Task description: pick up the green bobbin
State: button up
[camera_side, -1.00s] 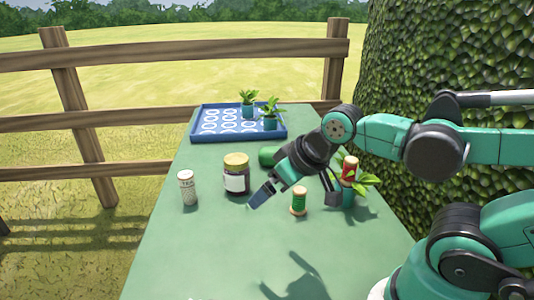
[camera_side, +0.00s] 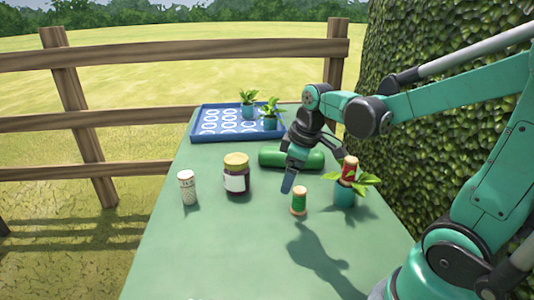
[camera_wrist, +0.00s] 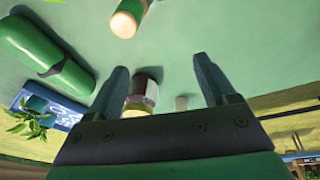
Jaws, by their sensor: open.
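The green bobbin (camera_side: 299,201), green thread on a wooden spool, stands upright on the green table. In the wrist view the bobbin (camera_wrist: 127,18) shows at the top edge, left of centre and partly cut off. My gripper (camera_side: 315,168) is open and empty, above and just behind the bobbin in the side view. In the wrist view its two fingers (camera_wrist: 160,68) are spread wide with nothing between them close by. The bobbin lies outside the finger gap there.
A red bobbin (camera_side: 349,168) shows at a teal potted plant (camera_side: 344,195), right of the green bobbin. A green case (camera_side: 318,160) lies behind my gripper. A dark jar (camera_side: 236,180) and white shaker (camera_side: 187,188) stand left. A blue tray (camera_side: 205,137) with plants is behind. Front table is clear.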

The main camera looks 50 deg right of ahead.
aim_at(301, 190)
jog(key=d+f, duration=0.1)
jog(key=d+f+n+g, duration=0.1)
jog(key=d, duration=0.1)
jog(key=d+f+n+y, duration=0.1)
jog(key=d, duration=0.1)
jog(key=shift+f+g, duration=0.2)
jog(key=shift+g, duration=0.2)
jog(key=shift+n, duration=0.3)
jog(key=shift+w+a+f, duration=0.1)
jog(key=shift+w+f, duration=0.05)
jog(key=shift+f, duration=1.25)
jog(key=shift+w+a+f, duration=0.1)
jog(key=shift+f, duration=1.25)
grip_shut()
